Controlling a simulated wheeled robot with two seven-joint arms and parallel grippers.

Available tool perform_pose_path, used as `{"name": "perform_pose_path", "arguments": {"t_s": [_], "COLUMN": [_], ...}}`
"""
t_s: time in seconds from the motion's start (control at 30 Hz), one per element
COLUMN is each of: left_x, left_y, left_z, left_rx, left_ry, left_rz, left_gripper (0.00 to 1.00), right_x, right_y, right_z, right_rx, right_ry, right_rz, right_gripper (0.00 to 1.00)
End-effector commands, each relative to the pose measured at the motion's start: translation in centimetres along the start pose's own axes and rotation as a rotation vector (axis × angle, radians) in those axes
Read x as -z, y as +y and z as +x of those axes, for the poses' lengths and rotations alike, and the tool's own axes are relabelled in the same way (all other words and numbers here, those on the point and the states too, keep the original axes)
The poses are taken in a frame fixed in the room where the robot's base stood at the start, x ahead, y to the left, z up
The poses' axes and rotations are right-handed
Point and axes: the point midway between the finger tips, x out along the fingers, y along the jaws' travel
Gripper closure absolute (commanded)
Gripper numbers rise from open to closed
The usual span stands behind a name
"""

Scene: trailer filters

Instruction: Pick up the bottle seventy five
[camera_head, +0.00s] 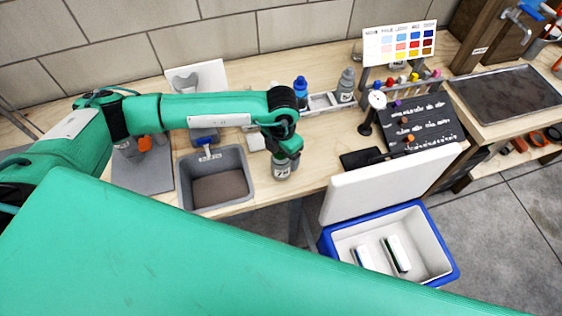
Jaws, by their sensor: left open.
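A grey bottle with a pale number mark, the bottle seventy five (281,170), stands on the wooden workbench near its front edge. The mark is too small to read with certainty. My left gripper (284,158) points down over the bottle's top and hides its upper part. Its jaws are open, and I cannot tell whether they touch the bottle. My right gripper is not in view.
A grey bin (242,161) stands left of the bottle. A blue-topped bottle (300,86) and another grey bottle (346,84) stand behind. An open blue-and-white cooler (448,277) is at the lower right. A black board (430,122) lies on the right.

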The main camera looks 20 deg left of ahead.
Motion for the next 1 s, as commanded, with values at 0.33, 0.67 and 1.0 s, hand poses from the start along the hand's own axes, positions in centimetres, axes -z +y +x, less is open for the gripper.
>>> {"name": "perform_pose_path", "arguments": {"t_s": [0.33,0.67,1.0], "left_x": [0.0,-0.1,-0.2], "left_y": [0.0,0.0,0.0], "left_z": [-0.1,-0.1,-2.5], "left_rx": [0.0,0.001,0.001], "left_ry": [0.0,-0.002,-0.006], "left_rz": [0.0,0.0,0.0], "left_gripper": [0.78,1.0,1.0], "right_x": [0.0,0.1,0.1], "right_y": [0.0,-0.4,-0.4], "right_z": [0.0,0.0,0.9], "right_rx": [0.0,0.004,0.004], "right_ry": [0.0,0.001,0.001], "right_rz": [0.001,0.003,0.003], "right_gripper": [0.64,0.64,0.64]}}
